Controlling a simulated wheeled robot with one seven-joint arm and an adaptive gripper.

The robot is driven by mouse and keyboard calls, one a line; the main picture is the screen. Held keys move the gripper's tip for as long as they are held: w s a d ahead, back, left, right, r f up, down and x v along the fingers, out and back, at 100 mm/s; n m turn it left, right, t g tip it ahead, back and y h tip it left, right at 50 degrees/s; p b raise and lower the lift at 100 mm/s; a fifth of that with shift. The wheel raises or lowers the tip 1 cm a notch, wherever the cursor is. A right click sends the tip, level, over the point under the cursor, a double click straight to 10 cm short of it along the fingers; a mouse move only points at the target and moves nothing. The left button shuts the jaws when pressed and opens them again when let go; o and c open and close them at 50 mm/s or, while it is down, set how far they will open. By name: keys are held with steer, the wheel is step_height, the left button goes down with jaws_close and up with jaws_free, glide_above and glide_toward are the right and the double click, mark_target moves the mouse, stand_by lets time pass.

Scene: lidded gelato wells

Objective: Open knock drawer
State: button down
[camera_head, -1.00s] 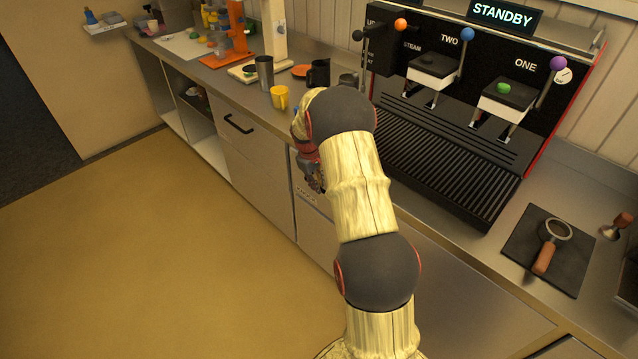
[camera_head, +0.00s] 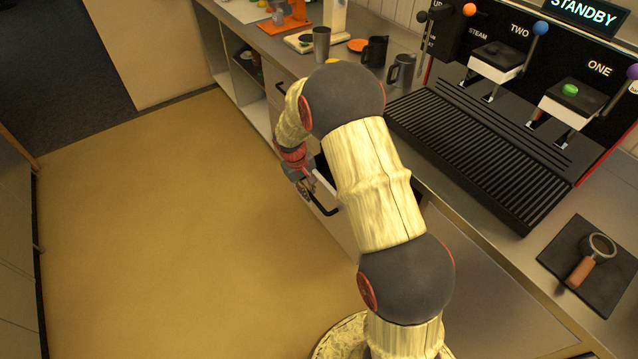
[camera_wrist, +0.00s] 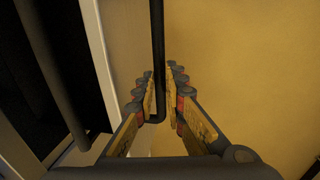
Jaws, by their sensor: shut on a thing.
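The knock drawer (camera_head: 325,181) stands out from the cabinet front below the counter, partly hidden by my arm in the head view. In the wrist view its front panel (camera_wrist: 122,45) runs along the left, with a dark interior and a dark round bar (camera_wrist: 48,70) beyond it. My gripper (camera_head: 306,188) is at the black drawer handle (camera_head: 324,208). In the wrist view the handle (camera_wrist: 157,50) passes between the fingers of my gripper (camera_wrist: 160,92), which is shut on it near its bent end.
The espresso machine (camera_head: 490,125) stands on the counter to the right, with a portafilter (camera_head: 590,262) on a dark mat. A metal cup (camera_head: 321,43) and pitchers stand near the counter edge. The floor (camera_head: 180,200) left of the drawer is clear.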

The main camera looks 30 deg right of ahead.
steer(key=shift+a, duration=0.3)
steer(key=c, duration=1.8)
jaws_free()
steer(key=shift+c, duration=0.2)
step_height(320, 180, up, 12)
steer(key=a, duration=0.2)
steer(key=shift+a+f, duration=0.15)
steer(key=shift+a, duration=0.05)
steer(key=shift+s, duration=0.1)
